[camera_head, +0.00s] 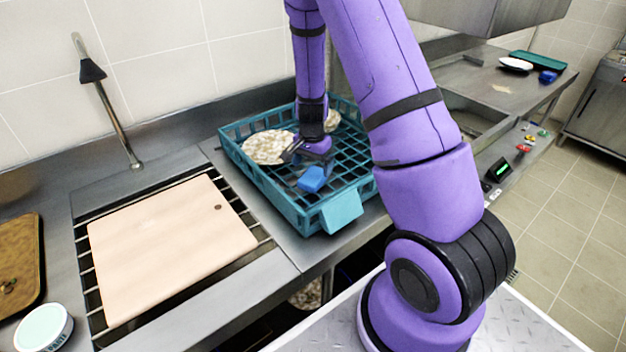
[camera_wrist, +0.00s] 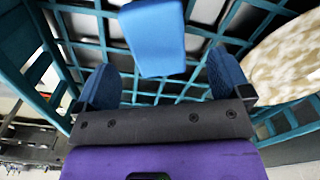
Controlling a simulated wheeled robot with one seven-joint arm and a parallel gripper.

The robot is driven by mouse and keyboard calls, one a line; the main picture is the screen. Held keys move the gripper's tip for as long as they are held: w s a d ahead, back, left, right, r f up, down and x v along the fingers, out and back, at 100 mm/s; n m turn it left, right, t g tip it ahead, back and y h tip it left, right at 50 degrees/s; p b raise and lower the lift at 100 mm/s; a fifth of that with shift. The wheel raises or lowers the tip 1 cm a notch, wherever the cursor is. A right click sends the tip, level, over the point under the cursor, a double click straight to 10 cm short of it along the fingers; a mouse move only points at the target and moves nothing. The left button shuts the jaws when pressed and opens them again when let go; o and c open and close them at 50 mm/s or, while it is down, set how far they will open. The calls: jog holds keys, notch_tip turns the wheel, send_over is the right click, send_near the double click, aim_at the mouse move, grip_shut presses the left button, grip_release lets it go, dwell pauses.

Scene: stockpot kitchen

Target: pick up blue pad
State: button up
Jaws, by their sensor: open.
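My gripper (camera_head: 316,152) is inside the crate area, close to the pad in the head view. It is open in the wrist view (camera_wrist: 162,75), with one blue finger on each side and nothing between them. Whether a finger touches the pad cannot be told.
A speckled plate (camera_head: 268,147) lies in the crate left of my gripper; another light speckled thing (camera_head: 332,120) is behind it. The crate's walls surround the pad. A pale cutting board (camera_head: 165,245) lies left. A second blue block (camera_head: 548,76) sits far right near a teal tray (camera_head: 538,61).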

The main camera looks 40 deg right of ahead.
aim_at(313, 175)
jog(key=shift+s+d+f, duration=0.1)
jog(key=shift+s+f, duration=0.05)
jog(key=shift+f, duration=2.2)
jog(key=c, duration=1.1)
jog(key=shift+o, duration=0.2)
jog(key=shift+r, duration=0.1)
notch_tip(313, 175, up, 10)
jog(key=shift+f, duration=0.1)
jog(key=shift+o, duration=1.1)
jog(key=shift+c, duration=0.5)
